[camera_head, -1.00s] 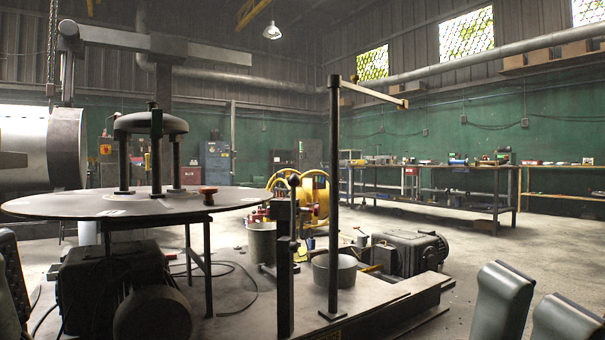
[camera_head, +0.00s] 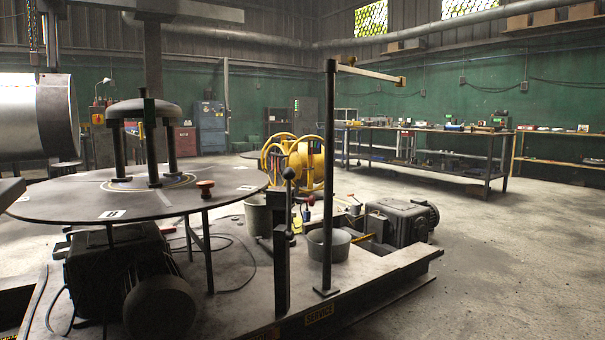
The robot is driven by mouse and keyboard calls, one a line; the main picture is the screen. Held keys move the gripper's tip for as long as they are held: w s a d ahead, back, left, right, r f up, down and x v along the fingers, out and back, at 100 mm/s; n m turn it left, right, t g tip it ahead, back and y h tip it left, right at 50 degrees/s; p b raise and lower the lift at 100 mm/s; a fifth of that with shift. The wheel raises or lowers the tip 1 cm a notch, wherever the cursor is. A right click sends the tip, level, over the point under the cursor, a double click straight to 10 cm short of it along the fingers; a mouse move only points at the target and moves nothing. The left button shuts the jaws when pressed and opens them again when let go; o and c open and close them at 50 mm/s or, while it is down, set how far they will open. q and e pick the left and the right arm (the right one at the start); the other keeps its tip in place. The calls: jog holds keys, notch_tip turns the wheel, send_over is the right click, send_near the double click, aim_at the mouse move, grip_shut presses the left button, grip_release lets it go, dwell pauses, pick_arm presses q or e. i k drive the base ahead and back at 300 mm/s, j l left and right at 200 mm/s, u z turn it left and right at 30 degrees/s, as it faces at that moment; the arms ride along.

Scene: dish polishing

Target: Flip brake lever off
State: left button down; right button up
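A dark upright lever with a round ball knob (camera_head: 289,173) stands beside a square black post (camera_head: 281,250) on the front of the machine base. It looks like the brake lever, but no readable label on it confirms this. Its lower end is partly hidden by the post. Neither of my grippers shows in the head view.
A tall thin post (camera_head: 329,190) with a side arm rises right of the lever, next to a grey bucket (camera_head: 329,246). A grey motor (camera_head: 400,222) and yellow reel (camera_head: 306,165) stand behind. A workbench (camera_head: 430,128) lines the back. Floor at the right is open.

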aim_at(289, 174)
jog(key=i+l, duration=1.05)
jog(key=i, duration=0.2)
jog(key=l+z, duration=0.05)
